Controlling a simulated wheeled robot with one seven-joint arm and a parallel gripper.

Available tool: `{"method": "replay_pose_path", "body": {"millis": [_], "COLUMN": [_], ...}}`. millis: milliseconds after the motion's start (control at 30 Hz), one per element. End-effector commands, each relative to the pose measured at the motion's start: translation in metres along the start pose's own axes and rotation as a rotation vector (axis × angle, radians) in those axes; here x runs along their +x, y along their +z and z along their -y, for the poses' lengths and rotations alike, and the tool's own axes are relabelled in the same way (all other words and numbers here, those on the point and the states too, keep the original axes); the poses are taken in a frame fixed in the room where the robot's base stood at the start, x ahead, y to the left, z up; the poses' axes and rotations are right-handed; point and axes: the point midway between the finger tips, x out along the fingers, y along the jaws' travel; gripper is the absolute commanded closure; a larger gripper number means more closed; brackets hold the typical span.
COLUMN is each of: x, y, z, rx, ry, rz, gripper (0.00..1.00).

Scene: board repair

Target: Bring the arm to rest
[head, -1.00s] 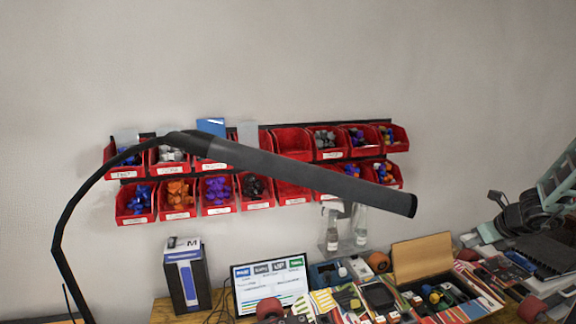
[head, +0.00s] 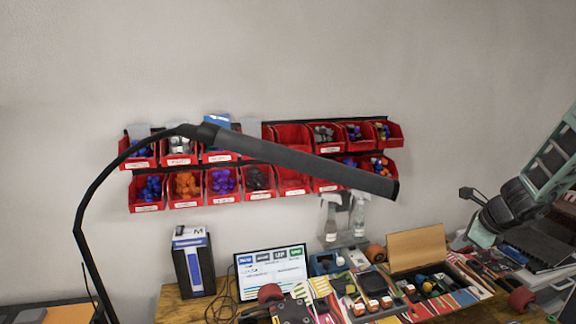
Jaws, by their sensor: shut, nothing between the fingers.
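My arm, in grey-green and black, reaches in from the right edge of the head view. My gripper (head: 481,236) is at its lower end, small and partly turned away, and looks shut with nothing held. It is above the right part of the workbench, right of the open cardboard box (head: 417,250). Its fingertips are hard to make out.
A black lamp (head: 300,160) arches across the middle, left of my arm. Red bins (head: 292,182) hang on the wall. A monitor (head: 271,273), a boxed item (head: 193,262) and spray bottles (head: 331,222) stand on the crowded bench (head: 172,302). Open air lies above.

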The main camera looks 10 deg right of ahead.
Motion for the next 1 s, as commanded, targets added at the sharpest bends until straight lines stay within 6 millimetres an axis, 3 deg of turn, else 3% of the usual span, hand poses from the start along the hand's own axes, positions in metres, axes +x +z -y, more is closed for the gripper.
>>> {"method": "replay_pose_path", "body": {"millis": [167, 367, 500, 800, 1000], "x": [-0.017, -0.052, -0.078, -0.119, -0.090], "y": [0.034, 0.063, 0.066, 0.054, 0.063], "z": [-0.053, -0.138, -0.188, -0.253, -0.327], "rx": [-0.432, -1.161, -1.664, -2.461, -2.634], "ry": [0.078, 0.204, 0.287, 0.403, 0.473], "rz": [-0.034, -0.060, -0.060, -0.030, 0.109], "gripper": [1.00, 1.00, 1.00, 1.00, 1.00]}}
